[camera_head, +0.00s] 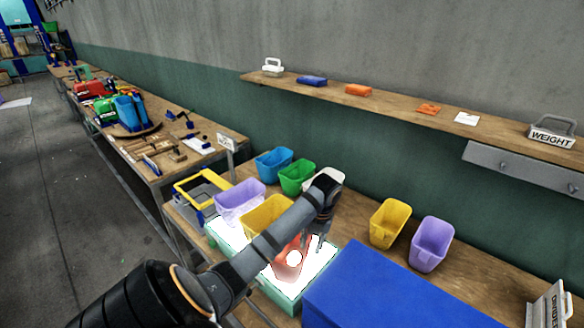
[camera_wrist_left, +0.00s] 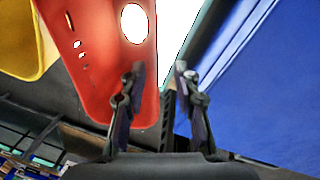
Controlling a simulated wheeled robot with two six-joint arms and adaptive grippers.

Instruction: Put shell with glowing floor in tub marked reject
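A red shell (camera_head: 285,270) with a bright white round opening sits on a glowing white light box (camera_head: 318,265) in the head view. In the left wrist view the red shell (camera_wrist_left: 98,65) fills the upper left, with a large glowing hole and smaller holes. My left gripper (camera_head: 312,242) is over the light box beside the shell. In the wrist view its two fingers (camera_wrist_left: 160,85) are apart, one overlapping the shell's edge; I cannot tell whether they touch it. No reject marking is readable on any tub. My right gripper is not in view.
Blue (camera_head: 273,163), green (camera_head: 297,177), lavender (camera_head: 240,200) and yellow (camera_head: 268,213) tubs stand close behind the light box. Another yellow tub (camera_head: 390,222) and lavender tub (camera_head: 432,243) stand right. A big blue box (camera_head: 390,295) adjoins the light box. A small sign (camera_head: 227,143) is unreadable.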

